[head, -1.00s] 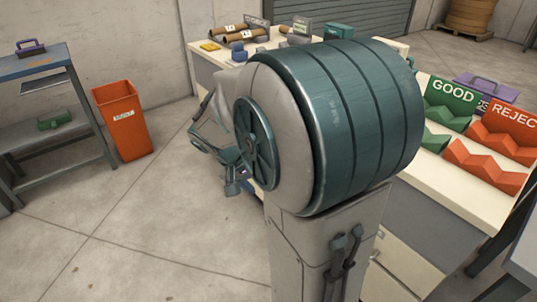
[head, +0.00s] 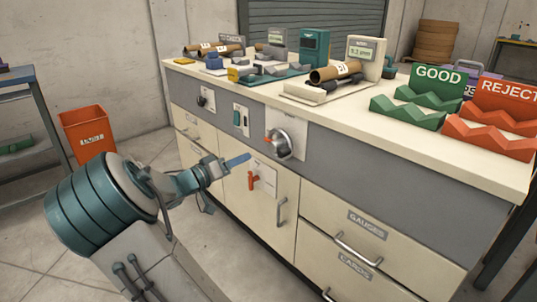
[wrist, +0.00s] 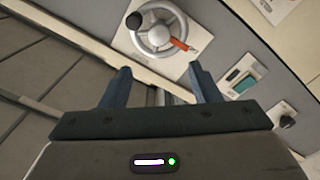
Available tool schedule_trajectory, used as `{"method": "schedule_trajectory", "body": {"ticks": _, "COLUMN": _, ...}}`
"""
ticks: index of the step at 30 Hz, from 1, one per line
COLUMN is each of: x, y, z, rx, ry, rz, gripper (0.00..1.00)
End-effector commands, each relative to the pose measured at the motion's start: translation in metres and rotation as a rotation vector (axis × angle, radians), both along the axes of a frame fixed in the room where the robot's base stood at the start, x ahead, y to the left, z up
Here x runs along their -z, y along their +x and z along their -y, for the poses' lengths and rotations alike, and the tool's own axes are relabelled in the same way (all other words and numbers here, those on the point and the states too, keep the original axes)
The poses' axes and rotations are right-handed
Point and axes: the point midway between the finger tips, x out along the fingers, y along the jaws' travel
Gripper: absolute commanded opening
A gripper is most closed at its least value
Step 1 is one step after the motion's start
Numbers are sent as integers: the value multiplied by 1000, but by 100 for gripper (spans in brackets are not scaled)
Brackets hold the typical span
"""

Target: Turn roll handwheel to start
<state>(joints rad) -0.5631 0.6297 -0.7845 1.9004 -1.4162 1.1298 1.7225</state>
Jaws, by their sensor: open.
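The roll handwheel (head: 287,138) is a silver wheel on the grey front panel of the bench. In the wrist view the handwheel (wrist: 158,42) shows spokes, a black knob (wrist: 134,21) on its rim at the upper left, and an orange pointer (wrist: 181,44) at its lower right. My gripper (head: 238,160) is left of the wheel in the head view, in front of the bench and apart from it. In the wrist view my gripper (wrist: 160,80) has its two dark blue fingers spread, with nothing between them. The wheel lies beyond the fingertips.
A teal switch (head: 240,119) and a black knob (head: 206,98) sit left of the wheel on the panel. A red lever (head: 253,181) is below it. The floor in front is clear.

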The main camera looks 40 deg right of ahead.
Motion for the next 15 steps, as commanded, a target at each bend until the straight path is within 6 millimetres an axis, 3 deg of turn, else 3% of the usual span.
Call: {"method": "schedule_trajectory", "body": {"ticks": 15, "x": 2, "y": 6, "z": 103, "rx": 5, "ry": 2, "rz": -1, "gripper": 56}}
